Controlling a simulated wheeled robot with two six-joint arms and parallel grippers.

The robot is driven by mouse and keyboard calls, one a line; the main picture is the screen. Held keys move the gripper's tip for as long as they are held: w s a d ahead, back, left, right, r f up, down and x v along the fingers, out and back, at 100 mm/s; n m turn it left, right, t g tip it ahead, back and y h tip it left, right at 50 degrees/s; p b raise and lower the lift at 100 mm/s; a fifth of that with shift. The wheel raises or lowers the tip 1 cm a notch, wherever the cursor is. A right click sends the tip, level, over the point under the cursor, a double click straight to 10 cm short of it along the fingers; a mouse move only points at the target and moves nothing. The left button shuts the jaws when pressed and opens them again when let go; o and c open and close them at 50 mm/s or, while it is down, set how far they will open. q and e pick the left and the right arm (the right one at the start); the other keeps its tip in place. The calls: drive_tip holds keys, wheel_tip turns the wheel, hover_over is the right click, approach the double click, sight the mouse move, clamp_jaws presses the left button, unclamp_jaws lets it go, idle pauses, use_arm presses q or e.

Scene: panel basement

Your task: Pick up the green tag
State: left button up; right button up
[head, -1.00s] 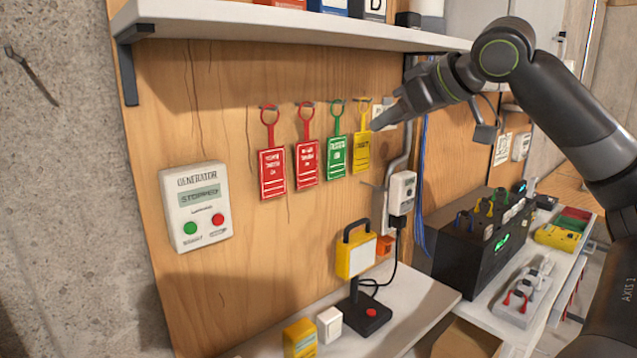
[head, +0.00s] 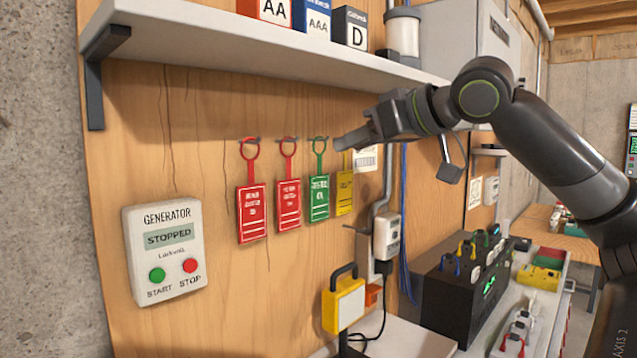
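The green tag (head: 319,198) hangs by its loop from a hook on the wooden panel. Two red tags (head: 252,213) hang to its left, and a yellow tag (head: 344,192) hangs to its right. My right gripper (head: 343,142) points left at about the height of the tag loops. In the picture it overlaps the top of the yellow tag and lies just right of the green tag's loop. It does not visibly touch the green tag. Its fingers are seen from the side, so I cannot tell whether they are open. My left gripper is not in view.
A shelf (head: 260,42) with battery boxes overhangs the tags. A generator control box (head: 165,250) is on the panel at left. A yellow lamp (head: 344,304) stands below the tags. A black battery unit (head: 460,285) sits at lower right. The panel below the tags is mostly bare.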

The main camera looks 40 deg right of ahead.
sight(320, 157)
drive_tip(key=p+x, duration=0.1)
drive_tip(key=x, duration=0.1)
drive_tip(key=p+x, duration=0.4)
drive_tip(key=x, duration=0.1)
drive_tip(key=shift+w+d+r, duration=0.15)
drive_tip(key=shift+d, duration=0.1)
drive_tip(key=shift+w+f, duration=0.25)
drive_tip(key=shift+c, duration=0.3)
clamp_jaws()
